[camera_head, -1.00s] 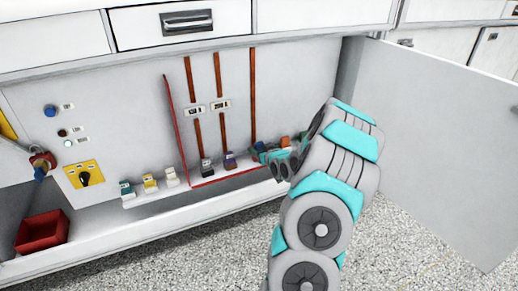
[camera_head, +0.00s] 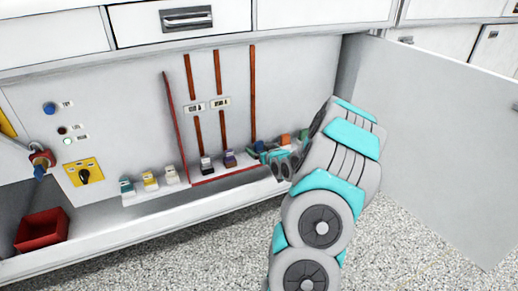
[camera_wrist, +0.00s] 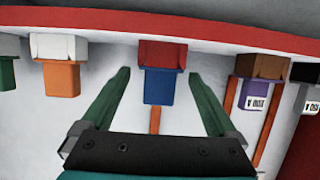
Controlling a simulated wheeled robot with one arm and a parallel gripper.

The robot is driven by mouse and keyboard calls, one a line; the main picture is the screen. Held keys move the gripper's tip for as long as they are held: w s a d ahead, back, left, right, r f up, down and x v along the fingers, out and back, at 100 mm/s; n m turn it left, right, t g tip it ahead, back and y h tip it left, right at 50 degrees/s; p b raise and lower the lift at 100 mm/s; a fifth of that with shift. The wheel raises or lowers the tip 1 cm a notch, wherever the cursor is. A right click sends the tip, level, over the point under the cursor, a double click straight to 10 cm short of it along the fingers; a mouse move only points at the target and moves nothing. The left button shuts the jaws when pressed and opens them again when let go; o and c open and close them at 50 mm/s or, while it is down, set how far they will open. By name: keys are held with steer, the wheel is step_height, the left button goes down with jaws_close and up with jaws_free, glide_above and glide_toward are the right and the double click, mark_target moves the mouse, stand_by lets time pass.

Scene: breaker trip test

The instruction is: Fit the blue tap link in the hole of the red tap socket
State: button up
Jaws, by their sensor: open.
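In the wrist view the red tap socket (camera_wrist: 163,54) is in the middle, against the red strip. The blue tap link (camera_wrist: 161,88) is lined up with the socket and meets its face; how deep it sits in the hole cannot be seen. My gripper (camera_wrist: 159,75) is open, with one green finger on each side of the link and a visible gap to both. In the head view my gripper (camera_head: 276,157) is at the right end of the block row and hides most of the red socket.
Orange-and-white (camera_wrist: 60,62) and purple-and-brown (camera_wrist: 256,80) blocks flank the socket in the wrist view. In the head view an open cabinet door (camera_head: 435,140) stands to the right. A red bin (camera_head: 42,230) is at the far left. The speckled floor in front is clear.

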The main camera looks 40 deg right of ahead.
steer(key=v, duration=0.7)
stand_by(0.5)
